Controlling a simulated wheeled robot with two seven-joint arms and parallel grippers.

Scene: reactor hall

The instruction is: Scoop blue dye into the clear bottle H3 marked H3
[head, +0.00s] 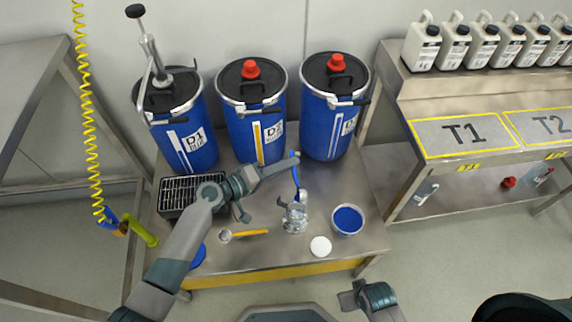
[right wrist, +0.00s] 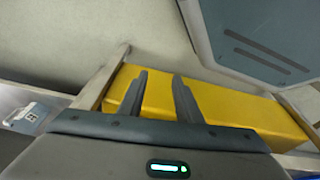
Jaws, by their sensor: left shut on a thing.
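My left gripper (head: 293,158) is shut on the handle of a blue scoop (head: 295,174), which hangs steeply downward. The scoop's lower end is at the mouth of a clear bottle (head: 294,220); I cannot tell whether it is inside or just above. The bottle stands upright on the steel table, and its marking is not readable. A round tub of blue dye (head: 347,219) stands open just right of the bottle. My right gripper (right wrist: 160,95) is open and empty in the right wrist view, with the table's yellow front edge beyond its fingers.
A white round lid (head: 320,246) lies before the bottle. A yellow-handled tool (head: 250,233) and a blue disc (head: 198,257) lie left. A black rack (head: 178,193) and blue drums (head: 256,130) stand behind. The T1 bench (head: 460,136) is at right.

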